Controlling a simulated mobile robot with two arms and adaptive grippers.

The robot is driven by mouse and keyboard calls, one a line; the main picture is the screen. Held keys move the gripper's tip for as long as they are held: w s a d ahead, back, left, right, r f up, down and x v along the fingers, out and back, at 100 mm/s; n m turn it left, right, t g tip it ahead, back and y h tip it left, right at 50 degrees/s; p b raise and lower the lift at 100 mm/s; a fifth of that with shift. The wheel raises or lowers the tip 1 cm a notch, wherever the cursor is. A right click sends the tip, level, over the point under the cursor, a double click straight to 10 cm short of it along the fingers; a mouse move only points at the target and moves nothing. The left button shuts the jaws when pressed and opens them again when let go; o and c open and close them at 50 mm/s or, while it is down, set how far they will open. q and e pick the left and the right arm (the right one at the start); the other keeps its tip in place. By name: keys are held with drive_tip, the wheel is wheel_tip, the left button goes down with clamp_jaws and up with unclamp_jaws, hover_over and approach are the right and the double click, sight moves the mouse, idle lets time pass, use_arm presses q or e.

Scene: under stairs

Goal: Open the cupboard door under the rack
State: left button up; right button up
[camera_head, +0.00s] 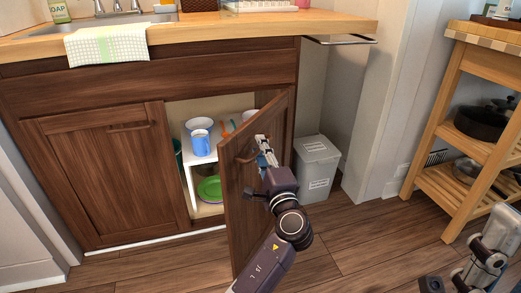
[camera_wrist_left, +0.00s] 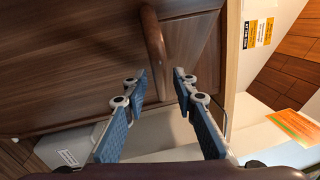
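The brown wooden cupboard door (camera_head: 246,213) below the rack (camera_head: 262,6) stands swung outward, well open. Its curved handle (camera_head: 246,158) is on the outer face; the wrist view shows the handle (camera_wrist_left: 153,38) too. My left gripper (camera_head: 264,146) is at the door's outer face, beside the handle. In the wrist view the left gripper's blue fingers (camera_wrist_left: 162,76) are apart, with the handle's end between their tips; contact is not clear. Part of my right arm shows at the lower right, but its finger state is unclear (camera_head: 447,285).
Inside the cupboard are a white shelf (camera_head: 187,163), a blue mug (camera_head: 200,143) and a green plate (camera_head: 210,189). A grey bin (camera_head: 316,167) stands right of the door. A wooden trolley (camera_head: 450,130) is at right. The floor between is clear.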

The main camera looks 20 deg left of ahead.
use_arm(q)
drive_tip(key=v, duration=0.7)
drive_tip(key=shift+s+d, duration=0.15)
drive_tip(key=shift+s, duration=0.05)
drive_tip(key=shift+f, duration=0.1)
drive_tip(key=shift+c, duration=0.7)
